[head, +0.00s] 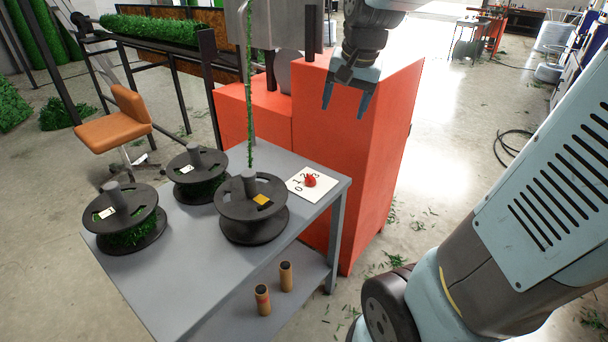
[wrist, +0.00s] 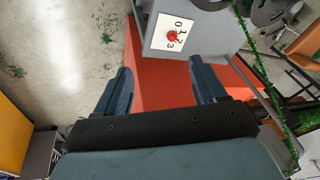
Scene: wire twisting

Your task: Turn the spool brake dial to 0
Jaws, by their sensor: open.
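The spool brake dial is a small red knob (head: 310,180) on a white plate (head: 325,190) marked with digits from 0 to 3. The plate lies at the right corner of the grey table's top. The knob also shows at the top of the wrist view (wrist: 172,36), beyond the fingers. Which digit the knob points at is too small to tell. My gripper (head: 346,106) is open and empty, with its fingers pointing down in front of the red cabinet. It is above and apart from the dial, to its right in the head view.
Several dark spools stand on the grey table (head: 185,265), one (head: 250,209) close left of the dial plate. A green strand (head: 250,90) hangs above that spool. The red cabinet (head: 350,150) rises directly behind the table. Two brown rolls (head: 263,299) stand on the lower shelf.

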